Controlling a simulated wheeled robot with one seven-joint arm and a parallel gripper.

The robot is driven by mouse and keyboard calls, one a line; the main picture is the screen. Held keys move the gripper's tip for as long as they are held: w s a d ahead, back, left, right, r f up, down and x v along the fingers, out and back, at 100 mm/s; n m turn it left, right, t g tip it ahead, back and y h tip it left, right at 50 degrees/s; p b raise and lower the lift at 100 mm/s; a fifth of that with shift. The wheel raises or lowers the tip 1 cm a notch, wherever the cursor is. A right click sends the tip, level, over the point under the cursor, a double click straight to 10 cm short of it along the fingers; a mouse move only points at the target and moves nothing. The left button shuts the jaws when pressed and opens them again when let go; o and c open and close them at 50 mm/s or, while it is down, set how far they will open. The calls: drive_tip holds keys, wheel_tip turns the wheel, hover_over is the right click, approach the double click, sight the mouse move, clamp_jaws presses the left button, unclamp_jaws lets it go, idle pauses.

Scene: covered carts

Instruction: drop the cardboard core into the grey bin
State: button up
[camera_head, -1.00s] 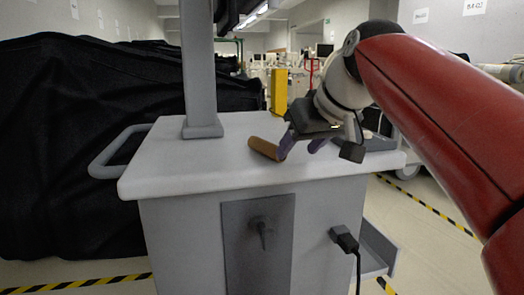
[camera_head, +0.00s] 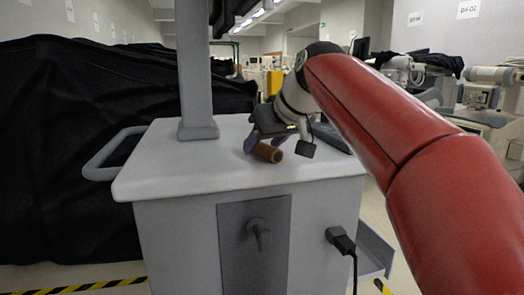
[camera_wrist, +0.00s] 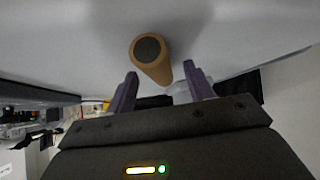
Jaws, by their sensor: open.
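The brown cardboard core (camera_head: 267,153) lies on the light grey top of the cart (camera_head: 160,165). My gripper (camera_head: 263,144) is low over the cart top, its purple fingers open on either side of the core. In the wrist view the core (camera_wrist: 158,70) shows its dark round end and lies between the two open fingertips (camera_wrist: 161,80), with a gap to the right finger. Whether the left finger touches it I cannot tell.
A grey post (camera_head: 196,70) rises from the cart top. A handle (camera_head: 105,160) sticks out at its left. A dark flat item (camera_head: 330,137) lies right of my gripper. A black-covered mass (camera_head: 60,150) stands at left. A plug with a cable (camera_head: 341,239) is on the cart front.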

drive_tip(key=shift+w+a+f, duration=0.1)
drive_tip(key=shift+f, duration=0.05)
drive_tip(key=c, duration=1.1)
clamp_jaws()
